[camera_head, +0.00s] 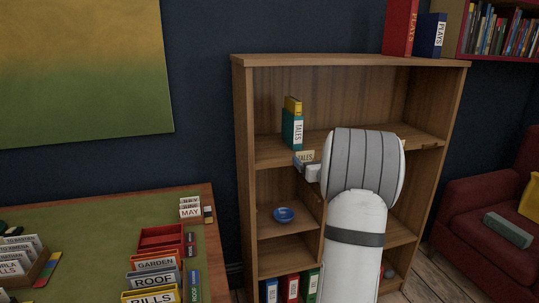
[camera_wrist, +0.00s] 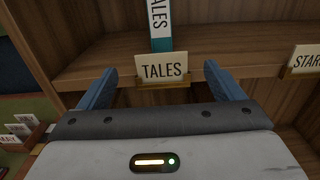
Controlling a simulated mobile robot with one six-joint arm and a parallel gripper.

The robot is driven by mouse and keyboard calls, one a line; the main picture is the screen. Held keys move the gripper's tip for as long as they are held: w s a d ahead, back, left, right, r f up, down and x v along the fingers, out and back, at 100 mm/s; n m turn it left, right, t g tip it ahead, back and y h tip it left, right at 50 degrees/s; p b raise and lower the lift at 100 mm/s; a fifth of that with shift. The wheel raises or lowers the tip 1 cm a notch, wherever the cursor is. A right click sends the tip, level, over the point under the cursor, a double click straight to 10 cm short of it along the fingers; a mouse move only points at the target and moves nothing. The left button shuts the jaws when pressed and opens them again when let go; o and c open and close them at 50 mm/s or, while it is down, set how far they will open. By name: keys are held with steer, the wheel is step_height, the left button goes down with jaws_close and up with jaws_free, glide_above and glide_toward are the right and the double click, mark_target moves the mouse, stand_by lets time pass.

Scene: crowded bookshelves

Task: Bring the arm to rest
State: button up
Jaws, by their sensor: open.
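My gripper (camera_wrist: 170,92) is open, with its two blue fingers apart and nothing between them in the wrist view. It faces the front edge of an upper shelf, where a TALES label card (camera_wrist: 162,70) sits in a brass holder. In the head view my white arm stands in front of the bookcase (camera_head: 243,150) and hides much of its right half. The gripper end shows only in part there, beside the TALES card. A teal TALES book (camera_head: 292,130) stands upright on that shelf, and its lower spine shows in the wrist view (camera_wrist: 161,25).
A blue bowl (camera_head: 284,215) sits in the compartment below. Several books (camera_head: 292,288) stand at the bottom. At left, a desk (camera_head: 90,225) holds a red tray (camera_head: 160,238) and labelled card boxes. A red armchair (camera_head: 480,220) stands right. A second label holder (camera_wrist: 302,62) is on the shelf edge.

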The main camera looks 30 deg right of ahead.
steer(key=s+a+r+n+g+y+p, duration=0.1)
steer(key=a+r+n+g+y+p, duration=0.15)
steer(key=a+n+y, duration=0.8)
steer(key=s+a+r+n+g+p, duration=0.1)
steer(key=a+r+n+g+p, duration=0.3)
steer(key=a, duration=1.3)
steer(key=s+a+f+n+g+y, duration=0.15)
steer(key=s+a+n+g, duration=0.25)
steer(key=s+a+n, duration=0.75)
steer(key=s+a+n+g+h+p, duration=0.2)
steer(key=s+n+g+h+p, duration=0.2)
steer(key=s+n, duration=0.9)
steer(key=s+f+h+p, duration=0.1)
steer(key=s+h+p, duration=0.1)
steer(key=s, duration=0.3)
steer(key=shift+h, duration=0.7)
